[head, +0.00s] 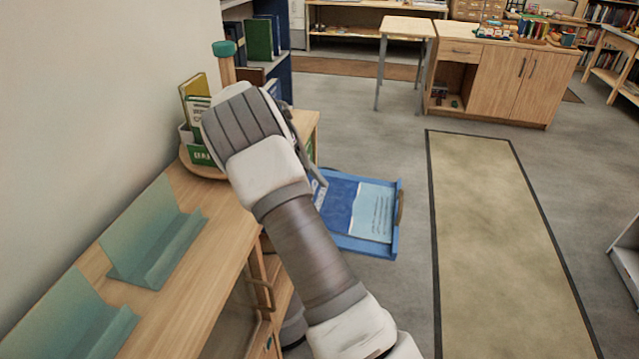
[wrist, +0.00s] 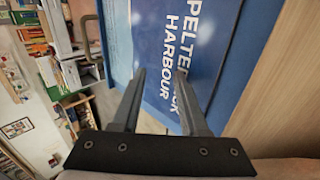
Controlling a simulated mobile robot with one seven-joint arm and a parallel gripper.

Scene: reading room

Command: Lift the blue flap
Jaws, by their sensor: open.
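The blue flap (head: 338,200) sticks out low from the right side of the wooden cabinet in the head view, looking about flat. A light-blue printed sheet or booklet (head: 371,212) is on it, and a brown handle (head: 400,207) is at its outer edge. In the wrist view a blue surface lettered with "HARBOUR" (wrist: 185,45) fills the middle, close beyond my gripper (wrist: 161,78). My gripper is open with nothing between its fingers. I cannot tell whether a finger touches the blue surface. My arm hides the flap's cabinet side and most of the gripper in the head view.
The wooden cabinet top (head: 205,262) runs along the left wall with teal stands (head: 152,235) and a book bin (head: 200,150) on it. A beige rug (head: 500,230) and open floor lie to the right. A wooden cupboard (head: 500,70) and small table (head: 408,27) stand behind.

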